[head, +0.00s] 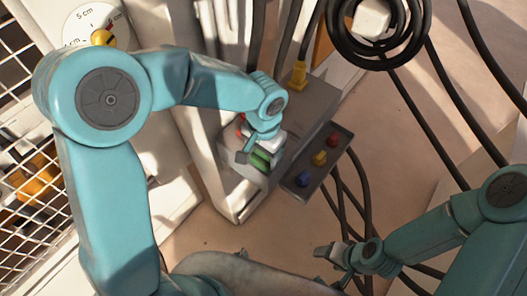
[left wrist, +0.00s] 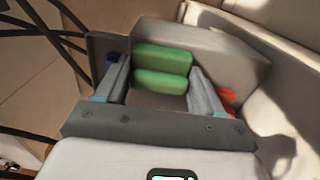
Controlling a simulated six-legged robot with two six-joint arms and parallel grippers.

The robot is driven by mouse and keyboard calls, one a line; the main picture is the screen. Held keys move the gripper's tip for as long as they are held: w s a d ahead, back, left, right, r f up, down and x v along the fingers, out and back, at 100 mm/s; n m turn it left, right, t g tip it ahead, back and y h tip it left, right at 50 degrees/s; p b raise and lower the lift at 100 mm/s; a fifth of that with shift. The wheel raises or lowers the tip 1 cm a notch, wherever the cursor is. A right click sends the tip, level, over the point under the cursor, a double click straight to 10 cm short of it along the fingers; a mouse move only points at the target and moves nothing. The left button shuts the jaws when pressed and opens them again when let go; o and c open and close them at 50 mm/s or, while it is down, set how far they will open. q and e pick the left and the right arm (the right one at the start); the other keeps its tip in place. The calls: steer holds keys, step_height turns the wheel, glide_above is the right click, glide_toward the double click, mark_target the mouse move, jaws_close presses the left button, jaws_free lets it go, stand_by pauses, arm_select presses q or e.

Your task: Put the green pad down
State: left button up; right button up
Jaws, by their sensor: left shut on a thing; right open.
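My left gripper (head: 259,153) is over the grey press (head: 240,170) in the head view, shut on a green pad (head: 260,160). In the left wrist view two green pieces lie one beyond the other between the fingers: a nearer one (left wrist: 160,82) and a farther one (left wrist: 163,57). I cannot tell whether both are gripped, or whether the held pad touches the surface below. My right gripper (head: 331,254) is open and empty at the lower right, well apart from the press.
A red part (left wrist: 229,97) sits beside a finger. Black cables (head: 365,190) run past the tray. A wire mesh (head: 35,190) stands left.

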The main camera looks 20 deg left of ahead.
arm_select(q)
steer(key=shift+s, duration=0.1)
steer(key=o, duration=0.9)
steer(key=shift+f, duration=0.15)
steer(key=shift+o, duration=0.2)
step_height(320, 180, up, 12)
steer(key=shift+r, duration=0.25)
